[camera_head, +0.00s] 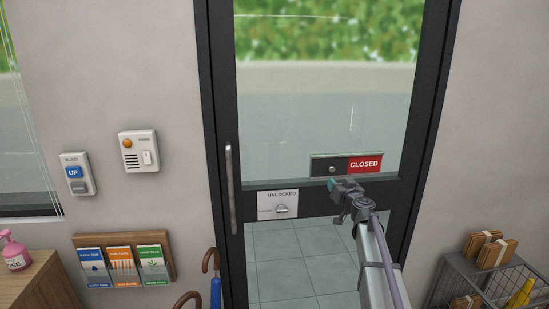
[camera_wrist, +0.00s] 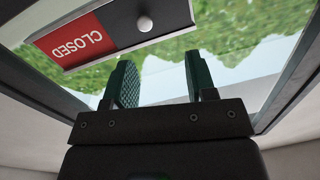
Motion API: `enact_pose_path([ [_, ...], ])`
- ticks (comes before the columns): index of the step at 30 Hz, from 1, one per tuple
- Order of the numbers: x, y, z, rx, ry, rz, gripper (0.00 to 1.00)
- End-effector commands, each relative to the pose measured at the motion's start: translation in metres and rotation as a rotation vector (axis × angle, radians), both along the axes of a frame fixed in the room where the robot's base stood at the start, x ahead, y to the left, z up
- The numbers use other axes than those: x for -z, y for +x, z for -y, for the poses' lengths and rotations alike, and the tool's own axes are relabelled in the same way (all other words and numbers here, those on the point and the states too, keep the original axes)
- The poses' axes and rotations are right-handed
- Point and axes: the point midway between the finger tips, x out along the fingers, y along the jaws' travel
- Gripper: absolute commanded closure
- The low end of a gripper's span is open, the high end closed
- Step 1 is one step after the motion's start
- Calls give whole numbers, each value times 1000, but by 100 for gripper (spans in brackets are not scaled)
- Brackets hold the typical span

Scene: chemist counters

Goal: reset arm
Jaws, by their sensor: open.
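My gripper (camera_wrist: 158,82) is open and empty in the wrist view, with its two dark green fingers apart and the door glass beyond them. In the head view my gripper (camera_head: 334,184) is in front of the glass door, just below the sign slider (camera_head: 332,169). The slider's red part reads CLOSED, and the sign also shows in the wrist view (camera_wrist: 108,38), turned upside down, with a round white knob at its side. The fingers appear apart from the sign. My arm reaches up from the lower right of the head view.
The glass door has a dark frame, a vertical handle (camera_head: 230,188) and a latch plate (camera_head: 278,205) reading UNLOCKED. On the left wall are a blind switch (camera_head: 75,173), an intercom-like panel (camera_head: 139,151) and a leaflet rack (camera_head: 167,243). Umbrellas (camera_head: 213,260) stand below. A wire basket (camera_head: 458,277) holds parcels at right.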

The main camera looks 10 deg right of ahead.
Motion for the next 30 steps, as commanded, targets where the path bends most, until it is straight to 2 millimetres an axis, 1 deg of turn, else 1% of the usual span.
enact_pose_path([
  [2, 12, -17, -27, -134, 78, -82, 49],
  [3, 25, -38, -47, -221, 113, -174, 49],
  [5, 51, -75, -78, -326, 148, -357, 49],
  [6, 70, -103, -97, -369, 161, -493, 49],
  [8, 98, -149, -119, -396, 168, -715, 49],
  [9, 117, -183, -130, -383, 159, -869, 49],
  [11, 141, -237, -139, -322, 133, -1097, 49],
  [12, 153, -272, -141, -258, 104, -1234, 49],
  [14, 164, -321, -139, -147, 45, -1399, 49],
  [15, 168, -348, -138, -80, -2, -1478, 49],
  [17, 170, -380, -137, -13, -86, -1549, 49],
  [18, 170, -396, -140, 3, -143, -1563, 49],
  [19, 170, -401, -145, -4, -165, -1560, 49],
  [21, 170, -397, -155, -27, -180, -1555, 49],
  [22, 170, -396, -157, -31, -182, -1554, 49],
  [30, 170, -394, -157, -32, -180, -1552, 49],
])
